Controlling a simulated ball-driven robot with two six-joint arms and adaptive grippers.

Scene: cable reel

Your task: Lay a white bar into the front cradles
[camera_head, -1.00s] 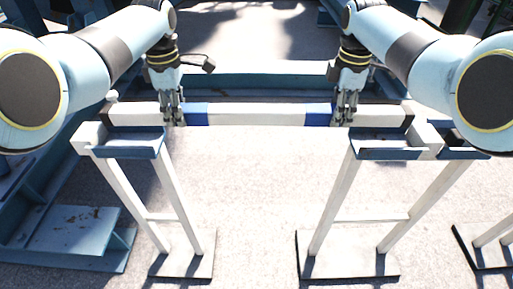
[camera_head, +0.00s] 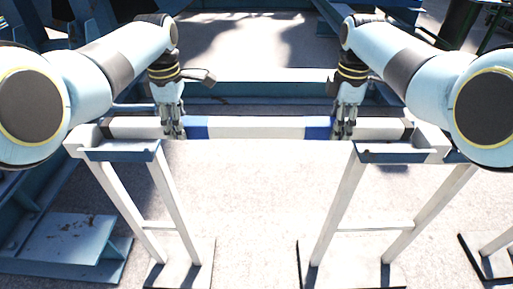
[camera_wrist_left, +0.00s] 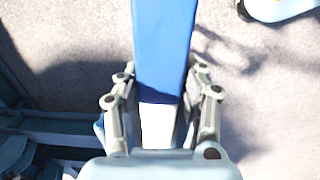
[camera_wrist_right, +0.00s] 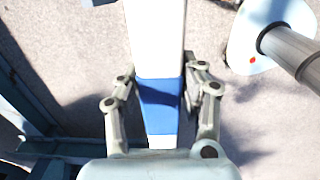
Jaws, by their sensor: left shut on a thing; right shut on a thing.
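A long white bar (camera_head: 255,127) with two blue bands and dark ends lies level across the head view. My left gripper (camera_head: 173,130) is shut on the bar just left of its left blue band. In the wrist views, the bar runs between the fingers of the left gripper (camera_wrist_left: 163,78) and the right gripper (camera_wrist_right: 160,80). The left front cradle (camera_head: 122,155) and right front cradle (camera_head: 395,156) top white stands. The bar's ends appear at their far edges; I cannot tell whether they touch.
White stand legs (camera_head: 342,210) with foot plates rise from the pale floor. A blue steel frame (camera_head: 70,240) lies at the left. A blue beam (camera_head: 260,92) crosses behind the bar. Floor between the two stands is clear.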

